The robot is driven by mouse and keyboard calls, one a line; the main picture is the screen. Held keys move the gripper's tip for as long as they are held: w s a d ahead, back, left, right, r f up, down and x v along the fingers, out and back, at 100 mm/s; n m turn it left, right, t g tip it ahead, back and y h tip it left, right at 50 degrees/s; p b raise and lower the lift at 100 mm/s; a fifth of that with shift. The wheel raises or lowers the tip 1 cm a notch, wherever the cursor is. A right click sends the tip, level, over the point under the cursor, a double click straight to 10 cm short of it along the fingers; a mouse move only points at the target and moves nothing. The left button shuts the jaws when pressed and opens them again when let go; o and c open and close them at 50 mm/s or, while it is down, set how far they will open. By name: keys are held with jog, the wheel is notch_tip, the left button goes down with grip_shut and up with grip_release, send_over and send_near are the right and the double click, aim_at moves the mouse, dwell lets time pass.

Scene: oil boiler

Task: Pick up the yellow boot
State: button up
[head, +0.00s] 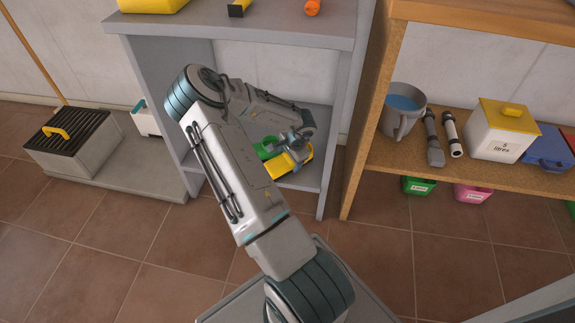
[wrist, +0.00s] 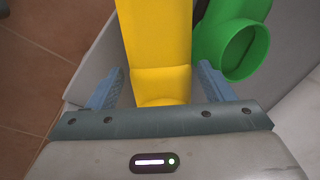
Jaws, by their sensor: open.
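The yellow boot (head: 280,167) is on the lower shelf of the grey unit, partly hidden by my arm. In the wrist view the yellow boot (wrist: 157,40) runs from the top edge down between my gripper's fingers. My gripper (wrist: 160,72) is open, with one finger on each side of the boot. A gap shows at the left finger; the right finger is close to the boot, and I cannot tell whether it touches. The boot's lower end is hidden behind the gripper body. In the head view my gripper (head: 297,146) is over the boot.
A green item with a round opening (wrist: 242,45) lies just right of the boot, close to the right finger. The grey unit's side panel (head: 340,110) and top board (head: 270,28) frame the shelf. A wooden shelf (head: 460,170) holding a jug (head: 402,115) stands right.

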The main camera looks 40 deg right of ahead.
jog(key=shift+f, duration=0.1)
jog(key=c, duration=1)
